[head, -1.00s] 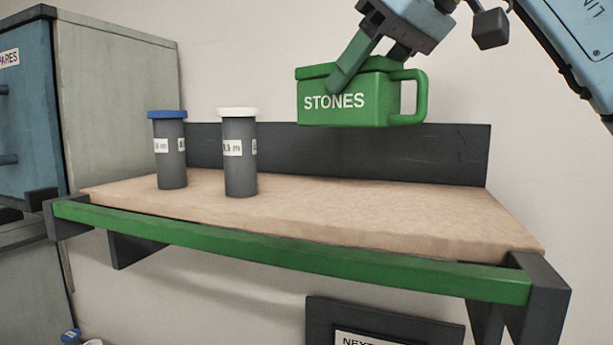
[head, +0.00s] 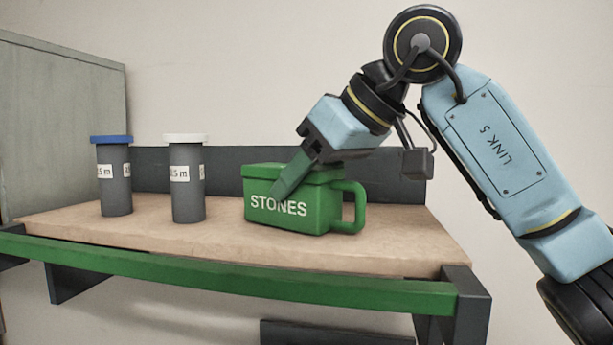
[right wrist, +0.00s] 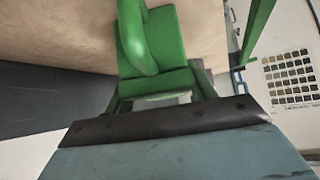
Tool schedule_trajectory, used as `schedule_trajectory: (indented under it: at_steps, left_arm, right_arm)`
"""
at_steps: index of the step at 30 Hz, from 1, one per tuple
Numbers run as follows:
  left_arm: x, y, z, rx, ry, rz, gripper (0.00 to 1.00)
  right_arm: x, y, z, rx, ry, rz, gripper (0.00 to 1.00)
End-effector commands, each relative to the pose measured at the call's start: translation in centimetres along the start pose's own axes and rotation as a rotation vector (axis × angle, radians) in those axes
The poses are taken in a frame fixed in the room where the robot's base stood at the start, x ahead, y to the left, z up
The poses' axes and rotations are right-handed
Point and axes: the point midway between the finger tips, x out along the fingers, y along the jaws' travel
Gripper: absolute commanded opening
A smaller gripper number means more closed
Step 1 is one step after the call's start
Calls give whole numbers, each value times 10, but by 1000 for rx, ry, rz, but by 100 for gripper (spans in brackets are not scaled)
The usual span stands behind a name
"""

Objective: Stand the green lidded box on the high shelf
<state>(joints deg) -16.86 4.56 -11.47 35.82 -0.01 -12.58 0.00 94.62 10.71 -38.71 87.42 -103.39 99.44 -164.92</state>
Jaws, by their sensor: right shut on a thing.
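The green lidded box (head: 322,208), marked STONES, is upright on the wooden top of the high shelf (head: 420,248), or very close above it; contact underneath is hard to tell. Its handle points right. My right gripper (head: 290,180) comes down from above and is shut on the box, with one finger across its front face. In the right wrist view the green box (right wrist: 172,38) lies between the fingers, with the shelf top beyond it. My left gripper is not in view.
Two grey canisters stand on the shelf left of the box, one with a blue lid (head: 115,180) and one with a white lid (head: 187,185). A green rail (head: 220,280) runs along the front edge. A dark back panel (head: 225,160) stands behind. The shelf right of the box is clear.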

Motion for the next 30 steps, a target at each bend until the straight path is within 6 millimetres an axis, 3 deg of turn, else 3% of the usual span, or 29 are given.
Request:
schedule_trajectory:
  at_steps: [3,4,9,20,23,30]
  left_arm:
    - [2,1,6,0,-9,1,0]
    - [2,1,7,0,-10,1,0]
    - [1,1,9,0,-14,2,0]
    - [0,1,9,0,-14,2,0]
    - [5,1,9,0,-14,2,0]
    - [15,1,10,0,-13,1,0]
  right_arm:
    - [2,0,2,-1,2,1,25]
    - [3,0,2,-1,0,0,57]
    - [2,0,2,-1,0,0,77]
    - [-3,0,-1,0,1,1,77]
    - [-16,0,0,-1,3,3,77]
    - [-69,1,0,0,4,5,77]
